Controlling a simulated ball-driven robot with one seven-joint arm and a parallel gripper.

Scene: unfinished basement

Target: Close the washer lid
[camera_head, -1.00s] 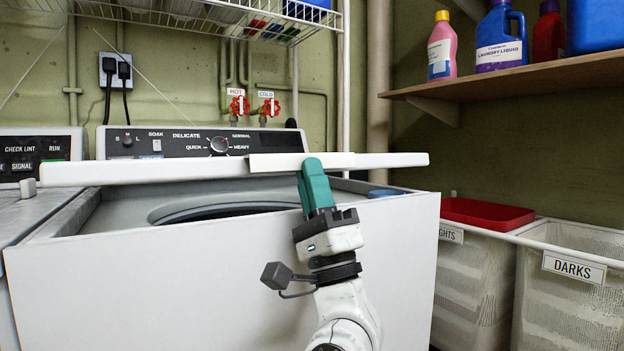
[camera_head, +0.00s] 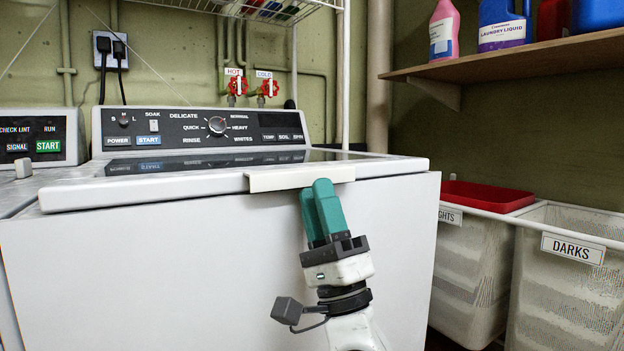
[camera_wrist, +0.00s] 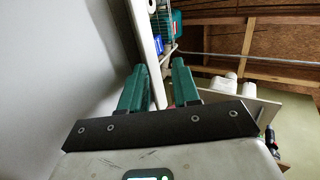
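The white washer lid (camera_head: 400,165) lies flat across the top of the white washer (camera_head: 150,270) in the head view, with a dark glossy panel on it. No gap shows between the lid and the washer front. A pale handle strip (camera_head: 275,180) runs along the lid's front edge. My gripper (camera_head: 320,187) points up in front of the washer, its green fingertips at the right end of the strip. In the wrist view my gripper (camera_wrist: 158,66) has its fingers apart, with a white edge seen between them. Contact with the strip cannot be told.
The control panel (camera_head: 210,128) stands behind the lid. A second machine (camera_head: 40,140) is at left. Laundry hampers (camera_head: 570,270) and a red tray (camera_head: 485,195) stand at right, below a wooden shelf (camera_head: 530,60) with bottles.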

